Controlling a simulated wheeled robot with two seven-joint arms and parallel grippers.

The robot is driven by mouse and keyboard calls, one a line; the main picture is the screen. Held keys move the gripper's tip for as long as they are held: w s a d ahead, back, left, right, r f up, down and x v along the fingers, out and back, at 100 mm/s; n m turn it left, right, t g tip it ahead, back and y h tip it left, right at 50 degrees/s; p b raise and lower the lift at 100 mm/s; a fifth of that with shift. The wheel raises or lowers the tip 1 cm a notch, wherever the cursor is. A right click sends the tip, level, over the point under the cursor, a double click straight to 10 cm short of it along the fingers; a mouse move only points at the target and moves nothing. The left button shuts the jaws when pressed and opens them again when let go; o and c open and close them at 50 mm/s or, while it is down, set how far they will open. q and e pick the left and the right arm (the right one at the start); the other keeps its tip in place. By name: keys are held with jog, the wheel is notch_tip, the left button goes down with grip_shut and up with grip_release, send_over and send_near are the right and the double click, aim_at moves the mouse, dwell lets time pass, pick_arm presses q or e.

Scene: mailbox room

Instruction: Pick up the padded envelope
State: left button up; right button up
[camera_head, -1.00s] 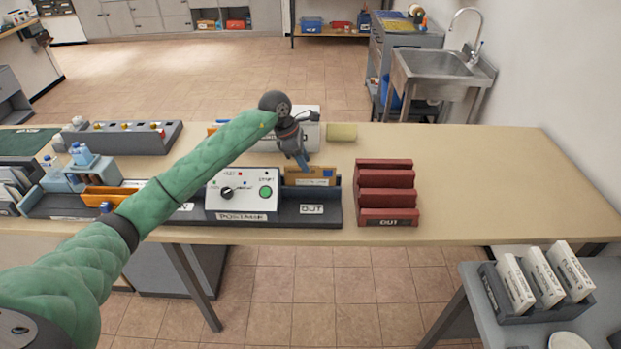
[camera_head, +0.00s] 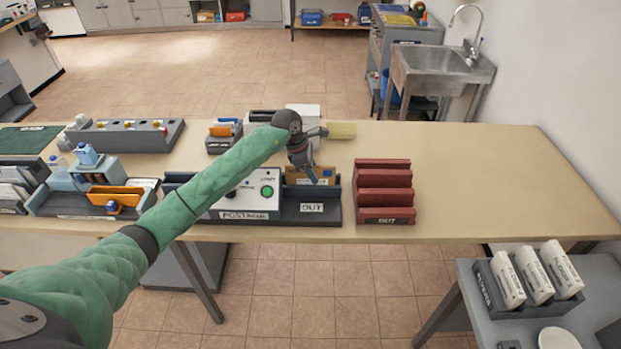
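A tan padded envelope (camera_head: 296,178) with a blue patch stands in the OUT slot of the grey postage unit (camera_head: 262,212), at the middle of the table. My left gripper (camera_head: 317,174) is just above and in front of the envelope's upper edge. Its fingers are small and partly merge with the envelope, so I cannot tell whether they are open or touching it. My green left arm hides part of the postage unit. My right gripper is out of view.
A dark red stepped OUT rack (camera_head: 384,192) stands right of the postage unit. A yellowish block (camera_head: 342,131) and a white box (camera_head: 304,112) are behind. An orange item (camera_head: 114,195) sits in a tray at left. The table's right side is clear.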

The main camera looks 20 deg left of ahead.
pick_arm(q)
jog(key=shift+f+b, duration=0.2)
jog(key=shift+b, duration=0.3)
dwell(0.5)
grip_shut()
